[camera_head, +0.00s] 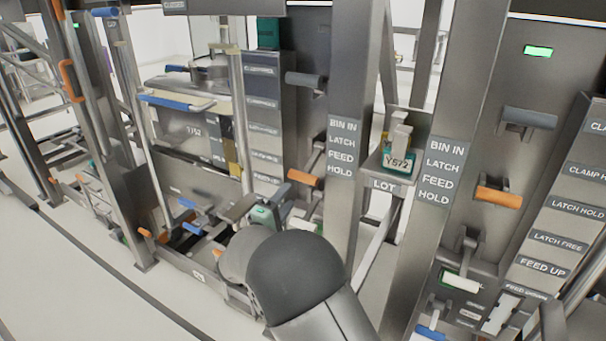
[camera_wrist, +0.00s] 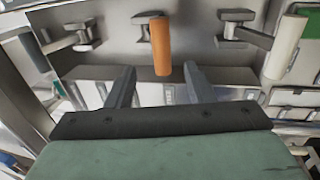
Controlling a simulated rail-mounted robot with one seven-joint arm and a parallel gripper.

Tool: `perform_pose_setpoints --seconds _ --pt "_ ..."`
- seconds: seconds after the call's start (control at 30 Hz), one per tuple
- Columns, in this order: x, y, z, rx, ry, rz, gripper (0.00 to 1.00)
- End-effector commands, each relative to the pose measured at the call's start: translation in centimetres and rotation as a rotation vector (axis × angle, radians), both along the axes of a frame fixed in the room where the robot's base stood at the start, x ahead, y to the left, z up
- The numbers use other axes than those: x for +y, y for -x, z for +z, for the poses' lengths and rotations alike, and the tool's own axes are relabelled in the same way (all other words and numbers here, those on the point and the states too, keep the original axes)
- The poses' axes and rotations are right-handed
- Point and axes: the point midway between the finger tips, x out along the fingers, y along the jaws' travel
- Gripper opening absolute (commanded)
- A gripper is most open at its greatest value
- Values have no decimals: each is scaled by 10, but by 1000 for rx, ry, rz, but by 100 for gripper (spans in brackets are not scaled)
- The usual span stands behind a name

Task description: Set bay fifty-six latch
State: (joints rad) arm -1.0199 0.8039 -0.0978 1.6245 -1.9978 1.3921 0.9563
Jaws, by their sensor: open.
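No number plate reading fifty-six is legible, so I cannot tell which bay this is. In the wrist view, an orange handle (camera_wrist: 160,46) on a metal lever points towards my gripper (camera_wrist: 158,68). My two fingers are open, one to each side of the handle's near end; I cannot tell whether either touches it. A white handle (camera_wrist: 284,48) is to the right and a dark grey one (camera_wrist: 33,50) to the left. In the head view, the green body of my gripper (camera_head: 276,203) is beside the orange handle (camera_head: 302,178), partly hidden by my arm.
A post labelled bin in, latch, feed, hold (camera_head: 343,160) stands right of the handles. Label panels (camera_head: 262,110) stand to their left. A bay at right has another orange handle (camera_head: 498,197) and a green lamp (camera_head: 538,50).

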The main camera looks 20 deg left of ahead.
Motion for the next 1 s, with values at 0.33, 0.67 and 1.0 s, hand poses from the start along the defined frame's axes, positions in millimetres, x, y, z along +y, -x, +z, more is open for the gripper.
perform_pose_setpoints --seconds 0.33,0.67,1.0 --pt "-13 -69 15 0 2 -2 48" --pt "-16 -93 19 1 2 1 48" --pt "-17 -93 19 1 2 0 17"
